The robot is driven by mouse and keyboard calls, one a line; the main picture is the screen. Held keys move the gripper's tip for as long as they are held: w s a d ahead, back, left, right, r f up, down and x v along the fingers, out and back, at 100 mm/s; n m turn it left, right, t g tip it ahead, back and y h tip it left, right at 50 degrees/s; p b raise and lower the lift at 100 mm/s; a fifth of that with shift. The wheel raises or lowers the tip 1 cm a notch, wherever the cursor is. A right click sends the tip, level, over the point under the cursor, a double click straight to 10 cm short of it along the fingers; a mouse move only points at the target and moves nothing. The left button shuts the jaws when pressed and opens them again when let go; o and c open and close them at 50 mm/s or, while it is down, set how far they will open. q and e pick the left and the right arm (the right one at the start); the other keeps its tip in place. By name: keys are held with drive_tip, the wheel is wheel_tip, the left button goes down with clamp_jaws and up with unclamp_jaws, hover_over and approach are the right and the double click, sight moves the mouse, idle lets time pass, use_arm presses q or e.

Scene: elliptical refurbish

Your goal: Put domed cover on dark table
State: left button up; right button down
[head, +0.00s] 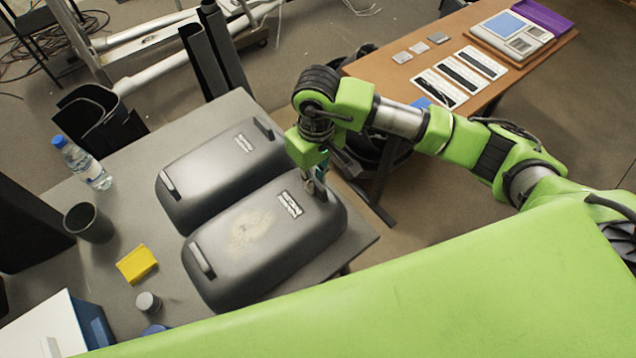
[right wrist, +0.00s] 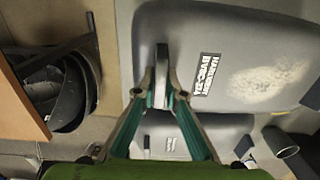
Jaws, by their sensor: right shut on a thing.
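Two dark grey domed covers are side by side over the dark grey table (head: 110,292). The farther domed cover (head: 222,165) looks clean and shows low in the right wrist view (right wrist: 200,128). My right gripper (head: 318,188) is shut on the handle at the right end of the dusty cover, with the fingertips (right wrist: 160,88) around that handle. I cannot tell whether this cover touches the table. My left gripper is not in view.
A water bottle (head: 82,163), black cup (head: 90,222), yellow block (head: 137,263) and small grey jar (head: 148,302) stand left of the covers. A brown table (head: 400,75) with cards and a scale (head: 512,36) is at the upper right. Free tabletop is narrow.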

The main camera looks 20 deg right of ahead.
drive_tip(key=shift+d+f, duration=0.25)
wheel_tip(320, 180, down, 3)
drive_tip(key=shift+d+r+p, duration=0.1)
drive_tip(key=shift+p, duration=0.95)
drive_tip(key=shift+w+f, duration=0.1)
drive_tip(key=shift+f, duration=0.1)
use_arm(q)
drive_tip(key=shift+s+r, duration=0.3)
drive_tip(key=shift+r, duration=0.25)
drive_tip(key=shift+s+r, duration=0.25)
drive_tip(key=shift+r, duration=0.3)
use_arm(e)
drive_tip(key=shift+f, duration=0.15)
drive_tip(key=shift+f, duration=0.1)
drive_tip(key=c, duration=2.1)
unclamp_jaws()
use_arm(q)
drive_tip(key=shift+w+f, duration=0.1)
